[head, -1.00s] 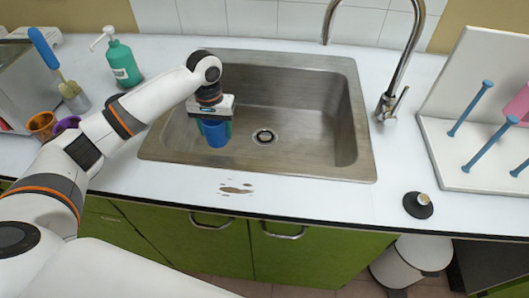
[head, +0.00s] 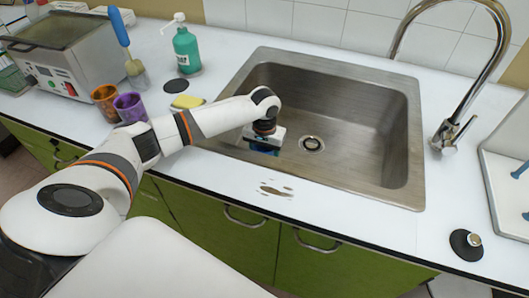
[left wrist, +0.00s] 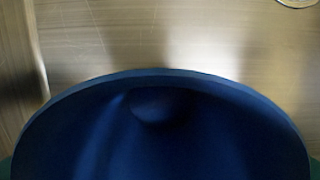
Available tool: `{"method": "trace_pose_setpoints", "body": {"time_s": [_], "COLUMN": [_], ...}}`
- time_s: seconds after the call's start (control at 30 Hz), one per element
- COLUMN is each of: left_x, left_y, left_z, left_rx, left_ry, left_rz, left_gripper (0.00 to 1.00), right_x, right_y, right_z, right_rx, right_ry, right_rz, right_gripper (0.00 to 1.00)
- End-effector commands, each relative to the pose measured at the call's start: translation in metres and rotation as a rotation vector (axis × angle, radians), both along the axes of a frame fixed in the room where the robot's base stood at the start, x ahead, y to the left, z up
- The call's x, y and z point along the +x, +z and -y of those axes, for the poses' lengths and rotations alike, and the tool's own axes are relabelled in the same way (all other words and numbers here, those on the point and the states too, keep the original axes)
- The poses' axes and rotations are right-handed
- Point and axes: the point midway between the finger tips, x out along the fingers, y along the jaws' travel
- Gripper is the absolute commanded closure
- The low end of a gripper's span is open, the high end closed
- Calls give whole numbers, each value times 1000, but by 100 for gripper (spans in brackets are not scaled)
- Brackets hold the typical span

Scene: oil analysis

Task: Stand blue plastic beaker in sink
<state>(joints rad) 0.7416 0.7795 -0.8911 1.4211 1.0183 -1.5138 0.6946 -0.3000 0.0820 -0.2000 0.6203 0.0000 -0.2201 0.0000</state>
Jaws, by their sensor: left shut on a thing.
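The blue plastic beaker (head: 263,150) is inside the metal sink (head: 395,130), near its front left, left of the drain. In the head view only a small blue part shows under my left gripper; the rest is hidden by the gripper and the sink's front edge. My left gripper (head: 264,147) is shut on the beaker from above. In the left wrist view the beaker's open mouth and blue inside (left wrist: 160,140) fill the lower part, with steel beyond. I cannot tell whether its base touches the sink floor. My right gripper is out of view.
A tall tap (head: 446,134) stands right of the sink. An orange cup (head: 105,103), a purple cup (head: 130,108), a yellow sponge (head: 187,102) and a green soap bottle (head: 186,50) stand to the left. A brown stain (head: 276,190) marks the front counter. The sink's right side is clear.

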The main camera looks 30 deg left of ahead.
Motion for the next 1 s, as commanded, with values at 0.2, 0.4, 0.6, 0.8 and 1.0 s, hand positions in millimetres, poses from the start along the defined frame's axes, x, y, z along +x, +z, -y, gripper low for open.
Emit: {"method": "trace_pose_setpoints", "body": {"time_s": [0.2,0.4,0.6,0.8,1.0], "left_x": [0,0,0,1,1], "left_y": [-2,-2,-2,15,58], "left_z": [0,0,0,0,0], "left_rx": [-1,0,0,-1,-1], "left_ry": [0,0,0,0,-2], "left_rz": [0,1,1,3,4], "left_gripper": [63,19,19,19,19], "right_x": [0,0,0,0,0], "right_y": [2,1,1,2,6], "right_z": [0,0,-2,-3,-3], "right_rx": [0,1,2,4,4], "right_ry": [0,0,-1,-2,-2], "right_rz": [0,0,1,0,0], "right_gripper": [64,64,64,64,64]}}
